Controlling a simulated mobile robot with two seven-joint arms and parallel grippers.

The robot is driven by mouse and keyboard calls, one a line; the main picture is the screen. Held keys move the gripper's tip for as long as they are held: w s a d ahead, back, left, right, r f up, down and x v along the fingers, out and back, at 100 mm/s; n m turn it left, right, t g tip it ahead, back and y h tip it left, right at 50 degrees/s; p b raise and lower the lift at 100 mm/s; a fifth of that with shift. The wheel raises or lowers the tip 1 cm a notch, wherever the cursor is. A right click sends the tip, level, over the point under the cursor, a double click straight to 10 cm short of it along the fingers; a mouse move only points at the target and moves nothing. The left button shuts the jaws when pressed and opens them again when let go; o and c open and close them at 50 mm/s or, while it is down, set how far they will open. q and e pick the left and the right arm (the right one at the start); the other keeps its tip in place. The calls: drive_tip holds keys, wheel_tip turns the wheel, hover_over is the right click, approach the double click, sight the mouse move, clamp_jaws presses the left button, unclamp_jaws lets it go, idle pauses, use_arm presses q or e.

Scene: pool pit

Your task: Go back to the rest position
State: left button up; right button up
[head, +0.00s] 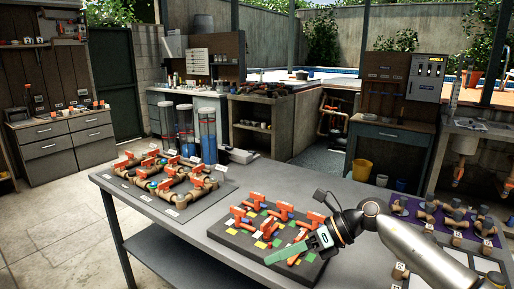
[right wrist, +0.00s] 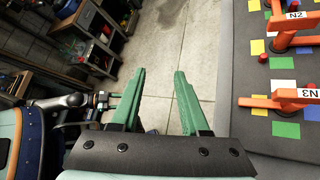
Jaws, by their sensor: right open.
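My right gripper (head: 291,250) reaches in from the right in the head view, its green fingers over the front edge of a dark board (head: 240,243). In the right wrist view, its two green fingers (right wrist: 159,75) stand apart with nothing between them, pale floor showing beyond. The board, with orange-handled pieces (right wrist: 290,99), lies to the right of the fingers there. What looks like my left arm (right wrist: 62,106) shows at the left of the right wrist view; its jaws are too small to read. The head view does not show my left gripper.
The grey table (head: 330,185) also bears a pipe rack (head: 165,187), clear cylinders (head: 207,132) and a purple mat (head: 400,205) of dark valves at right. Workbenches (head: 390,133) stand behind. Pale floor (head: 60,210) is clear at left.

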drive_tip(key=s+a+m+t+y+p, duration=0.1)
drive_tip(key=s+a+m+t+y, duration=0.1)
drive_tip(key=s+a+m+y, duration=0.35)
drive_tip(key=s+d+f+m+t+h+p, duration=0.15)
drive_tip(key=d+f+m+t+h, duration=0.45)
drive_tip(key=m, duration=0.8)
drive_tip(key=s+d+f+m+t+h+p, duration=0.1)
drive_tip(key=s+d+f+m+t+h, duration=0.15)
drive_tip(key=f+m+t, duration=0.8)
drive_tip(key=s+d+f+m+g+h, duration=0.2)
drive_tip(key=s+d+f+m+g, duration=0.1)
drive_tip(key=s+m, duration=0.1)
drive_tip(key=s+d+f+m+g+h+p, duration=0.1)
drive_tip(key=s+d+f+m+g+h, duration=0.1)
drive_tip(key=s, duration=0.5)
drive_tip(key=s+d+f+m+g+h, duration=0.2)
drive_tip(key=s+f+m+g, duration=0.3)
drive_tip(key=m, duration=0.3)
drive_tip(key=shift+s+d+f+p, duration=0.3)
drive_tip(key=shift+s+d, duration=0.25)
drive_tip(key=shift+d, duration=0.25)
